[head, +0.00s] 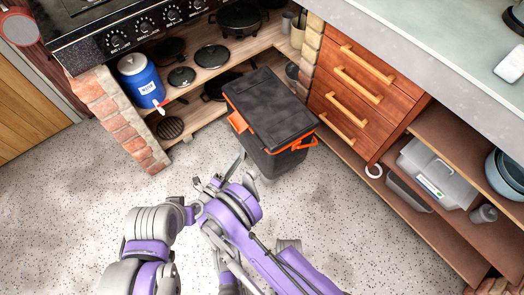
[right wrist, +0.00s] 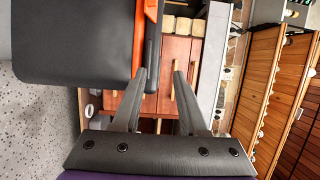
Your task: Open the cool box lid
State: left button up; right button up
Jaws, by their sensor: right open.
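The cool box (head: 283,160) is dark grey with orange handles and trim, and stands on the floor in front of the shelving. Its dark lid (head: 268,108) lies flat and closed on top. My right gripper (head: 222,172) is open and empty, just in front of the box's near left side. In the right wrist view the open fingers (right wrist: 160,72) point past the box, whose dark side (right wrist: 75,45) fills the upper left. One finger overlaps an orange part (right wrist: 146,30) by the lid edge; I cannot tell whether they touch. My left gripper is not seen.
Behind the box are low shelves with pans and a blue jug (head: 141,80), ending in a brick pillar (head: 118,115). The speckled floor (head: 60,200) at left is clear.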

jog(key=w+d+f, duration=0.2)
jog(key=w+d, duration=0.5)
jog(key=shift+w+m+g+b, duration=0.15)
jog(key=shift+m+g+b, duration=0.15)
jog(key=shift+b, duration=0.1)
grip_shut()
dwell(1.3)
